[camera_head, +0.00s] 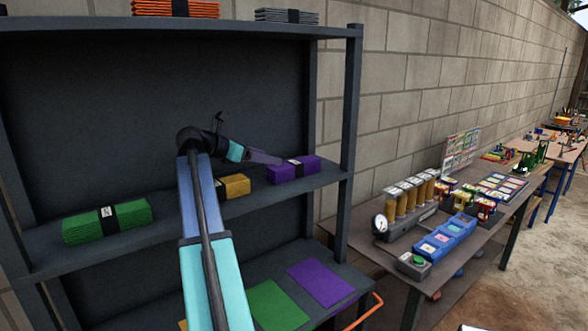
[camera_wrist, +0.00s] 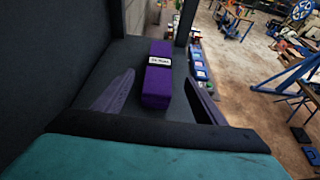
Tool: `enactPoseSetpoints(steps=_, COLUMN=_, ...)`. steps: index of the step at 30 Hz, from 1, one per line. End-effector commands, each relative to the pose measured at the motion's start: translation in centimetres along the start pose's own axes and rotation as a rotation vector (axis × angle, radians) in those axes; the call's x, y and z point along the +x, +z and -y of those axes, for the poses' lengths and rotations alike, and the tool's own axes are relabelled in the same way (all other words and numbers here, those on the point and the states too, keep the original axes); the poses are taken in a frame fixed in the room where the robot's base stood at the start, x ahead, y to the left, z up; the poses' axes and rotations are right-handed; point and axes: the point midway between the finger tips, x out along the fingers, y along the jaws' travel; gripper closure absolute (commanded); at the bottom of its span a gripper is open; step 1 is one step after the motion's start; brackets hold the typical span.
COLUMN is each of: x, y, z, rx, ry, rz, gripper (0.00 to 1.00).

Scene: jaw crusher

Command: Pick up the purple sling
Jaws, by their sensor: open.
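The purple sling (camera_head: 293,169) is a folded bundle with a white label and dark band. It lies on the middle shelf (camera_head: 335,177) near its right end. In the wrist view the purple sling (camera_wrist: 157,88) lies lengthwise ahead of my gripper, between the lines of the two fingers. My gripper (camera_head: 262,158) is just left of the sling in the head view. In the wrist view my gripper (camera_wrist: 155,98) has its fingers spread wide apart, with nothing held. Whether the fingertips reach beside the sling is hard to tell.
A yellow sling (camera_head: 236,186) and a green sling (camera_head: 108,221) lie left on the same shelf. A shelf post (camera_head: 350,120) stands right of the purple sling. Orange and grey bundles sit on the top shelf. A purple mat (camera_head: 320,283) lies below.

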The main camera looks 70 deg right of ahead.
Motion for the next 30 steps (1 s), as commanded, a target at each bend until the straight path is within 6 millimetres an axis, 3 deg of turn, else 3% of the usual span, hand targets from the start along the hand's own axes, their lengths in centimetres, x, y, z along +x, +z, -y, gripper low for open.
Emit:
enactPoseSetpoints(steps=12, x=5.4, y=0.0, z=-0.1, rx=-0.001, ry=0.001, rz=-0.001, gripper=0.35)
enactPoseSetpoints(steps=30, x=6.5, y=-0.1, z=-0.1, rx=-0.002, ry=0.002, rz=-0.001, gripper=0.35)
